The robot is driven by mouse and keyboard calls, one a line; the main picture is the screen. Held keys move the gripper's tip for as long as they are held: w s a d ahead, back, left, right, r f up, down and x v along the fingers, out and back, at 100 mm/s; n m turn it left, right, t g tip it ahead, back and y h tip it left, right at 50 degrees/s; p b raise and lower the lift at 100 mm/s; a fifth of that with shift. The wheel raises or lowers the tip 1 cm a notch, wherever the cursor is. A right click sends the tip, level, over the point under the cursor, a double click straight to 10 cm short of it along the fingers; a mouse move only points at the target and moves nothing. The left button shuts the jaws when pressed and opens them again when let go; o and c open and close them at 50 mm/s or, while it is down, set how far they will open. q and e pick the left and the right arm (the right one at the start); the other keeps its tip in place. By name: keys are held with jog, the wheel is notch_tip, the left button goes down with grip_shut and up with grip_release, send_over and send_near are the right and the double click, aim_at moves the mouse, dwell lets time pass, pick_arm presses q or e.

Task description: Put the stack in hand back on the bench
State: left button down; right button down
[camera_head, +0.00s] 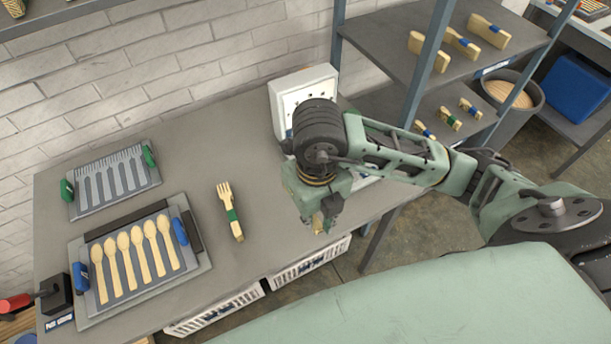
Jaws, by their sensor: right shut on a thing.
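My right gripper (322,222) hangs over the front right part of the grey bench (200,172), pointing down. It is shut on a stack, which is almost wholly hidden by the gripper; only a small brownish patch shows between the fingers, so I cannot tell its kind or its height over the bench. A banded stack of wooden forks (230,210) lies on the bench to the left of the gripper, apart from it, with a green band round its middle. My left gripper is not in view.
A tray of wooden spoons (138,260) and a grey fork-shaped mould plate (110,180) lie at the bench's left. A white panel box (303,88) stands behind my gripper. Shelves at the right hold banded stacks (462,44). Bare bench lies around the fork stack.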

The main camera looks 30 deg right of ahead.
jog(key=shift+d, duration=0.35)
jog(key=p, duration=0.2)
send_over(288, 209)
jog(key=f, duration=0.6)
jog(key=shift+s+f, duration=0.2)
jog(key=shift+s, duration=0.05)
jog(key=shift+w+f, duration=0.15)
jog(key=shift+w, duration=0.05)
notch_tip(288, 209, down, 4)
jog(key=shift+r+p, duration=0.1)
jog(key=shift+p, duration=0.6)
jog(key=shift+f, duration=0.25)
jog(key=shift+f+b, duration=0.15)
jog(key=shift+b, duration=0.15)
jog(key=c, duration=1.7)
grip_release()
jog(key=shift+c, duration=0.2)
